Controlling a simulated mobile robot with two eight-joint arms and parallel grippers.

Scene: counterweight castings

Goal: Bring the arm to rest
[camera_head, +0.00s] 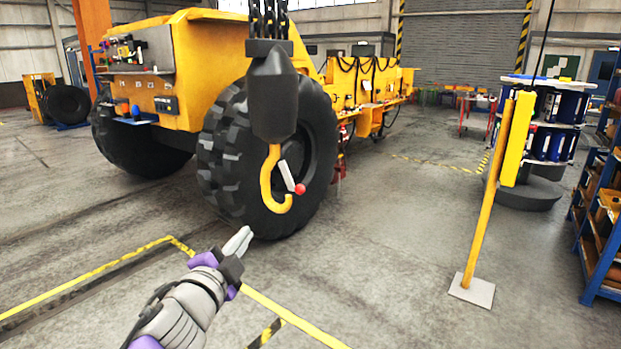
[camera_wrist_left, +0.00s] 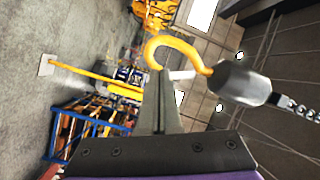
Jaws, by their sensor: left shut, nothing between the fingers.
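My left gripper (camera_head: 240,241) shows at the lower middle of the head view, its arm coming in from the bottom left. Its fingers are shut together with nothing between them. In the left wrist view the shut fingers (camera_wrist_left: 160,105) point up the picture. A yellow crane hook (camera_head: 268,190) hangs above and to the right of the gripper in the head view, under a dark block on chains. The hook (camera_wrist_left: 172,46) also shows past the fingertips in the wrist view. The gripper appears apart from the hook. My right gripper is not in view.
A large yellow vehicle with a big black tyre (camera_head: 225,150) stands behind the hook. A yellow post (camera_head: 487,195) on a grey base plate stands at right. A blue shelf rack (camera_head: 597,235) lines the right edge. The floor between tyre and post is clear.

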